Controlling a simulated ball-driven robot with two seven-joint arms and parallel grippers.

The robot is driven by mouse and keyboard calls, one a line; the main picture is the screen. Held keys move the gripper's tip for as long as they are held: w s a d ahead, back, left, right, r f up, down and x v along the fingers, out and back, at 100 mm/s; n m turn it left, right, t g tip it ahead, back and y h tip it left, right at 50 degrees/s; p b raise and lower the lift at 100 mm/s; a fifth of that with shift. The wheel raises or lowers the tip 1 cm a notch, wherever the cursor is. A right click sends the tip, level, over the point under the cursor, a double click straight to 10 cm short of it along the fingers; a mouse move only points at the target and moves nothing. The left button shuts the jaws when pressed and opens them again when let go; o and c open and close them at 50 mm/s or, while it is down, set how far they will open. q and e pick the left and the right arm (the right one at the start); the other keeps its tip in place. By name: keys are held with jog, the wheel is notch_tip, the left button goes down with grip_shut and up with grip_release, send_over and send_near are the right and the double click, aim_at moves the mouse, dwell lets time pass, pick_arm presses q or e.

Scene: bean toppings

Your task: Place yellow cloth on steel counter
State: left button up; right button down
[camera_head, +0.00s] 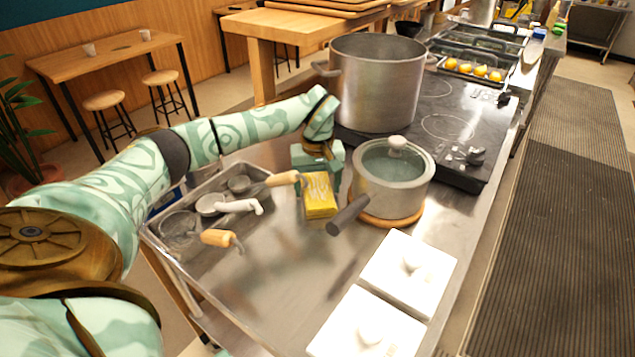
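The yellow cloth (320,198) is a small folded yellow block at mid-counter, between the metal tray and the lidded pot. My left gripper (318,172) is directly above the cloth's far end, pointing down, and overlaps it in the picture. Its fingertips are hidden, so I cannot tell whether they grip the cloth or whether the cloth rests on the counter. The steel counter (272,278) is shiny and bare in front of the cloth. My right gripper is not in view.
A lidded pot (388,195) with a dark handle stands on a wooden trivet close to the cloth's right. A large stockpot (378,85) is on the black stove behind. A tray (180,262) with ladles lies left. White lidded containers (408,272) are at front right.

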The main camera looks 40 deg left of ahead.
aim_at(317, 186)
pick_arm(q)
jog(key=shift+o, duration=0.7)
jog(key=shift+r, duration=0.1)
notch_tip(317, 186, up, 12)
jog(key=p, duration=0.4)
jog(key=shift+p, duration=0.3)
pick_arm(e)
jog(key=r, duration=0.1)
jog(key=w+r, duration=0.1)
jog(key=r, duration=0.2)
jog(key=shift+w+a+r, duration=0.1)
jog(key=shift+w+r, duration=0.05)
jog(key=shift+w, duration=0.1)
